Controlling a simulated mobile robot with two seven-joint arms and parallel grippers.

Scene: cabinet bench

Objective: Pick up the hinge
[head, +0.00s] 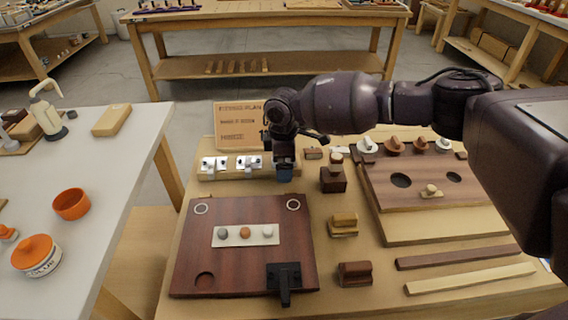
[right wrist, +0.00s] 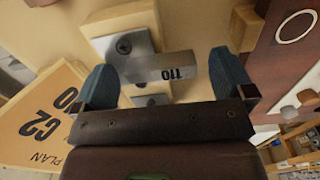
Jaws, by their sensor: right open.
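Two small silver hinges, one on the left (head: 214,166) and one on the right (head: 248,164), lie on a pale wooden block (head: 207,177) in the head view. My right gripper (head: 284,174) is at the right end of that block, blue fingertips down. The fingers stand on either side of the leaf, with gaps visible. Whether they are level with it is unclear. My left gripper is not in view.
A dark red-brown board (head: 190,250) with a black bracket (head: 284,276) lies in front. A plan board (head: 240,122) stands behind the hinges. Small wooden blocks (head: 343,224) and a holed board (head: 400,200) are to the right. A white table (head: 110,180) stands left.

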